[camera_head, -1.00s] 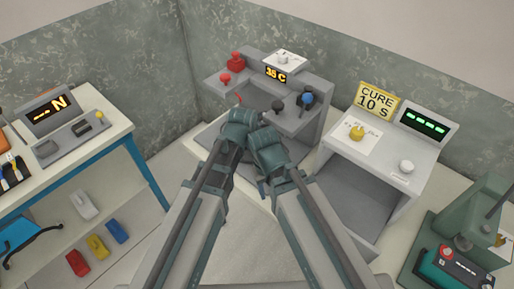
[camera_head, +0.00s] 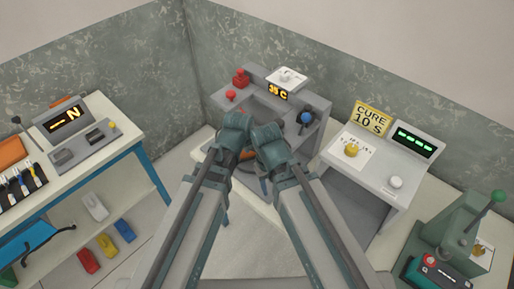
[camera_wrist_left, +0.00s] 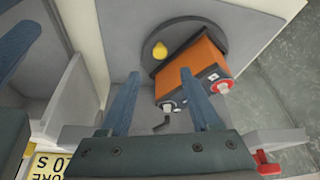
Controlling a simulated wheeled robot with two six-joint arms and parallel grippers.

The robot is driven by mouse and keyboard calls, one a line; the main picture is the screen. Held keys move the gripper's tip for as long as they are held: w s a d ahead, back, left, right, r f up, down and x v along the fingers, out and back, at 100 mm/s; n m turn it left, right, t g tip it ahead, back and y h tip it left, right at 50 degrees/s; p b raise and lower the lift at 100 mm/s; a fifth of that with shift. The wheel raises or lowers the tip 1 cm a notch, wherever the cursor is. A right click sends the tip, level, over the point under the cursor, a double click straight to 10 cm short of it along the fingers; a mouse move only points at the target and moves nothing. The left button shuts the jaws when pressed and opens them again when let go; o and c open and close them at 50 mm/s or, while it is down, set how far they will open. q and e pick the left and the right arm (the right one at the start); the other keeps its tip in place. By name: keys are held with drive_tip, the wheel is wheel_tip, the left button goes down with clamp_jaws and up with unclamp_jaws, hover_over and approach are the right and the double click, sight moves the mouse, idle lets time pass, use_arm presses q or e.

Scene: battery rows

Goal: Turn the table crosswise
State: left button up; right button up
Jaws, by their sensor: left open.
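The table is a round dark grey turntable (camera_wrist_left: 208,32), seen in the left wrist view. An orange-and-black battery (camera_wrist_left: 195,65) with red and light terminals lies tilted across it. A yellow knob (camera_wrist_left: 160,50) shows beside the battery near the disc's left edge. My left gripper (camera_wrist_left: 160,73) is open; its right finger overlaps the battery in the picture and its left finger is to the battery's left. I cannot tell whether they touch. In the head view both wrists hide most of the turntable; a bit of orange (camera_head: 247,155) shows between them. My right gripper's fingertips are hidden there.
The grey station (camera_head: 318,125) has a "35 C" display, red knobs (camera_head: 241,78) and a blue knob (camera_head: 306,117). A cure unit (camera_head: 375,170) stands right, a green press (camera_head: 455,225) farther right. A tool table (camera_head: 90,155) stands left. Walls close off the back.

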use_arm(q)
drive_tip(key=p+v, duration=0.2)
drive_tip(key=v, duration=0.2)
drive_tip(key=shift+r+p, duration=0.1)
drive_tip(key=shift+p, duration=0.2)
use_arm(e)
wheel_tip(320, 180, up, 4)
drive_tip(key=shift+f, duration=0.1)
